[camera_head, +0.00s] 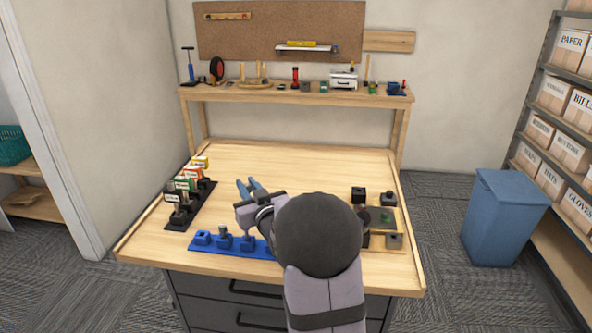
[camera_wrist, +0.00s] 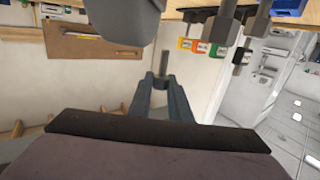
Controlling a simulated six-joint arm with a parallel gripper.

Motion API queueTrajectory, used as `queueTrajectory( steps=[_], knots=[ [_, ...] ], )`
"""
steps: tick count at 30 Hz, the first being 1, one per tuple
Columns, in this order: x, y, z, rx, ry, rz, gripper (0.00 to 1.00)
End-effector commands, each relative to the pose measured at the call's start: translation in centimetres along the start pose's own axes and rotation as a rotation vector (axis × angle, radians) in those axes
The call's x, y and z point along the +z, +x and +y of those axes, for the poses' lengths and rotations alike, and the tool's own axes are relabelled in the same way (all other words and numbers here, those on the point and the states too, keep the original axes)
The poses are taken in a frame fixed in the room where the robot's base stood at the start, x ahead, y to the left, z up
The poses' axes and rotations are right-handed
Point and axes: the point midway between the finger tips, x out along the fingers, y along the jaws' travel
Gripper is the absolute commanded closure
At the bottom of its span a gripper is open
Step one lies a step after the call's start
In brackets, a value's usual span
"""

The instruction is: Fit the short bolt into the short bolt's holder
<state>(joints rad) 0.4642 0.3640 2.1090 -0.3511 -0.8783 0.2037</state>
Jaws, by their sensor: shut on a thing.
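My gripper (camera_head: 247,184) is over the bench, its blue-grey fingers pointing away toward the back of the bench. In the wrist view my gripper (camera_wrist: 162,82) is shut on a slim grey shaft (camera_wrist: 164,62), which appears to be the short bolt. The shaft sticks out past the fingertips; its head cannot be made out. A blue strip of holders (camera_head: 196,246) lies near the bench's front edge, below and nearer than the fingertips. Grey bolts stand on it, one at its middle (camera_head: 225,230). My arm covers its right end. Which holder is the short bolt's cannot be told.
A black rack (camera_head: 179,222) with labelled coloured cards stands at the left of the bench. A wooden tray (camera_head: 399,250) with dark and green blocks is at the right. A shelf (camera_head: 290,96) with tools runs along the back. The bench behind my gripper is clear.

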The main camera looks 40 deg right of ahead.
Motion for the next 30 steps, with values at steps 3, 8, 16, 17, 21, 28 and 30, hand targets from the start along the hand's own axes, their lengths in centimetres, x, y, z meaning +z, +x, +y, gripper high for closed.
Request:
queueTrajectory(
  steps=[3, 8, 16, 17, 21, 28, 30],
  knots=[
    [-0.5, 0.7, -5.0, -0.093, 0.0, -0.001, 1.0],
    [-0.4, 1.0, -9.8, -0.183, -0.002, 0.001, 1.0],
    [-0.1, 0.9, -13.8, -0.256, -0.003, 0.005, 1.0],
    [-0.1, 0.9, -13.9, -0.259, -0.003, 0.005, 1.0],
    [0.0, 0.8, -14.2, -0.264, -0.003, 0.006, 1.0],
    [0.0, 0.9, -14.1, -0.262, -0.002, 0.006, 1.0],
    [0.0, 0.8, -14.1, -0.262, -0.002, 0.006, 1.0]
  ],
)
